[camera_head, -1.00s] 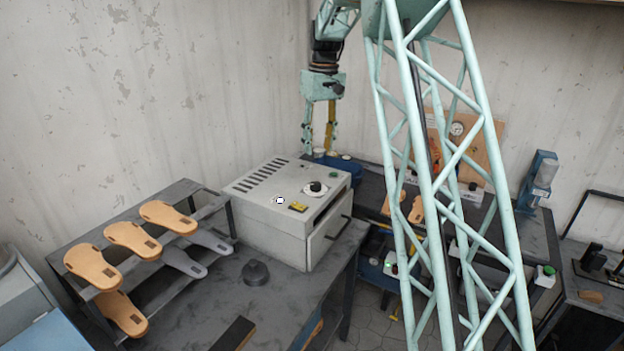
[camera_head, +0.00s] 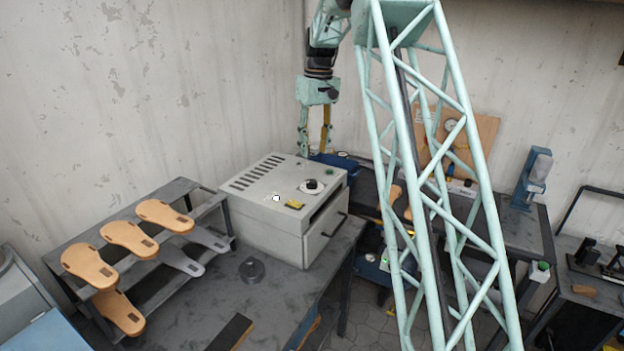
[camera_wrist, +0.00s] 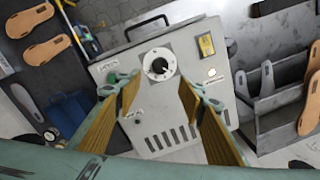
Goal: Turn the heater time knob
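The heater (camera_head: 262,222) is a pale grey box with vent slots on top, standing on a dark workbench. Its time knob (camera_head: 311,184) is black on a white round dial on the heater's top; it also shows in the wrist view (camera_wrist: 158,66). My gripper (camera_head: 313,154) hangs pointing down near the heater's far edge, behind the knob in the head view. In the wrist view my gripper (camera_wrist: 155,92) has its two fingers spread apart, with nothing between them. The knob shows just beyond the gap between the fingertips, not touched.
A yellow switch (camera_wrist: 206,45) sits beside the dial. A rack (camera_head: 205,209) with sandal soles stands left of the heater. A round dark piece (camera_head: 251,269) lies on the bench. The space above the heater looks clear.

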